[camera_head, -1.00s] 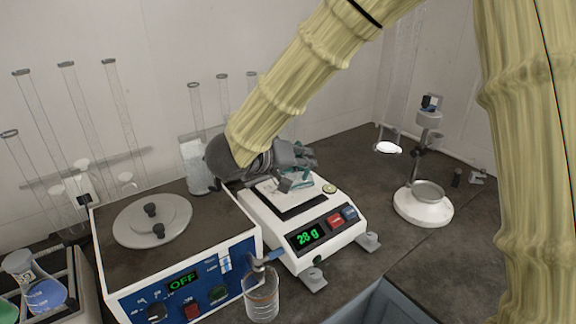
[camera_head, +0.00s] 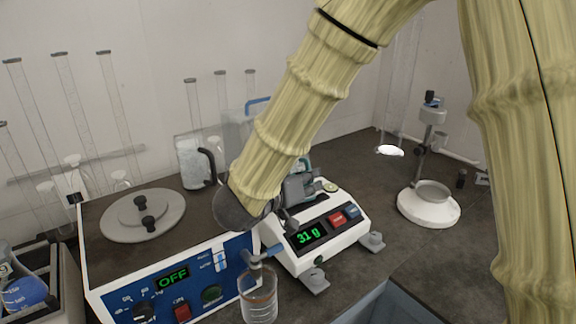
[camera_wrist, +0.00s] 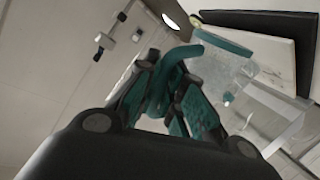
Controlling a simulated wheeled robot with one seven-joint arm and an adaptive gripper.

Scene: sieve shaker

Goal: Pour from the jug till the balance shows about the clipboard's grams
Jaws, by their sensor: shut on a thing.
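The balance (camera_head: 334,250) shows green digits, 31 g, on its display (camera_head: 310,236). My gripper (camera_head: 298,190) is over the balance, partly hidden behind my arm in the head view. In the wrist view my gripper (camera_wrist: 160,95) is shut on the teal handle (camera_wrist: 182,52) of a clear jug (camera_wrist: 222,65). The jug is close to the balance's black-and-white top (camera_wrist: 265,35). Its tilt and contents are hard to make out. The clipboard cannot be made out.
A blue-fronted sieve shaker (camera_head: 195,280) reading OFF stands left of the balance, with a clear beaker (camera_head: 259,298) before it. A jug with a black handle (camera_head: 193,165) and a blue-handled clear jug (camera_head: 236,130) stand behind. A white-based stand (camera_head: 429,212) is at right.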

